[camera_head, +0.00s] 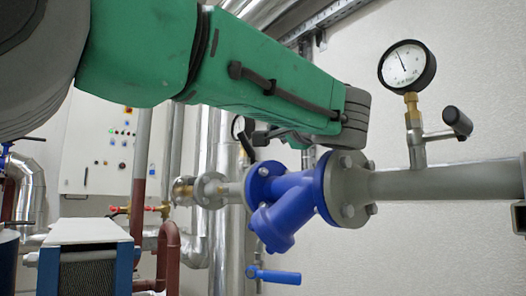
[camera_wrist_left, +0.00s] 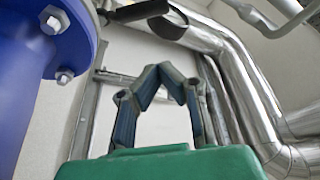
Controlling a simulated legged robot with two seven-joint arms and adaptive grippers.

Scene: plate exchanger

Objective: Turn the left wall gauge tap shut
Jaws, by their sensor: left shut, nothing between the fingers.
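My left arm's green link crosses the upper half of the head view. My left gripper (camera_wrist_left: 168,70) shows in the left wrist view, with its fingertips together and nothing between them. In the head view it is mostly hidden behind my arm. A dark tap-like handle (camera_wrist_left: 145,11) with a round end shows above the fingertips in the left wrist view, apart from them in the picture. A round white gauge (camera_head: 406,66) with a black rim stands on the grey pipe at the right of the head view. Its side tap has a black handle (camera_head: 457,122). I cannot tell whether another gauge is hidden.
A blue valve (camera_head: 285,210) with bolted flanges sits below my arm. Its blue flange (camera_wrist_left: 75,35) fills the left wrist view's upper left. A blue lever (camera_head: 273,276) is lower down. Shiny pipes (camera_wrist_left: 235,75) run along the right of the left wrist view.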

